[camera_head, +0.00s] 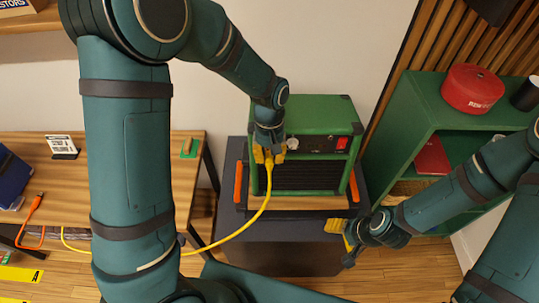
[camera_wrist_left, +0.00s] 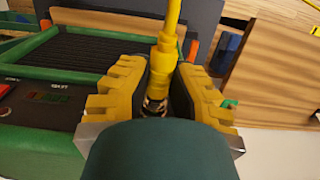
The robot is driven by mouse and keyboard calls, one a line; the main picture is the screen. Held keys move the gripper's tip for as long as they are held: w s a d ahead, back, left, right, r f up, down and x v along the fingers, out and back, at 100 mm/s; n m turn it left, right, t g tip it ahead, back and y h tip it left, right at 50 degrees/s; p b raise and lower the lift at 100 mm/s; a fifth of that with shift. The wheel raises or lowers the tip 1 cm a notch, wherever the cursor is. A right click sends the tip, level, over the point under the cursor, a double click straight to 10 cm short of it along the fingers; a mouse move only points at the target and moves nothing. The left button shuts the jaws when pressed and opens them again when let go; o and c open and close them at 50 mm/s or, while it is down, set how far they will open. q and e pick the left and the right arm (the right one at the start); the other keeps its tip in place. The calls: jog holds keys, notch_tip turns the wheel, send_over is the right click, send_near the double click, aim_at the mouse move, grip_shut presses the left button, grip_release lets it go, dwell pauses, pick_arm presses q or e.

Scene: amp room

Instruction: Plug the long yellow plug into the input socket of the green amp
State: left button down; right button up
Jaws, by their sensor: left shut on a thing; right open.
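The green amp (camera_head: 318,112) stands on a dark cabinet, with its control panel and a red switch at the upper front. My left gripper (camera_head: 268,154) is at the left part of the amp's panel, shut on the yellow plug (camera_wrist_left: 165,62). The plug's yellow cable (camera_head: 248,222) hangs down from the gripper and curves left. In the left wrist view the metal end of the plug shows between the yellow finger pads; its tip is hidden, so I cannot tell whether it is in the socket. The input socket is hidden. My right gripper (camera_head: 348,244) is open and empty, low and right of the amp.
A green shelf (camera_head: 408,118) with a red round case (camera_head: 472,89) stands at the right. A wooden table (camera_head: 60,185) at the left holds a small card stand (camera_head: 62,146) and an orange cable (camera_head: 31,209). The dark cabinet (camera_head: 270,240) is below the amp.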

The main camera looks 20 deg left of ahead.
pick_arm(q)
jog(key=shift+w+a, duration=0.1)
jog(key=shift+w, duration=0.15)
dwell(0.3)
jog(key=c, duration=1)
grip_release()
jog(key=shift+o, duration=0.2)
notch_tip(320, 180, up, 12)
jog(key=w, duration=0.2)
jog(key=shift+a+f, duration=0.15)
jog(key=shift+a, duration=0.1)
jog(key=shift+s, duration=0.1)
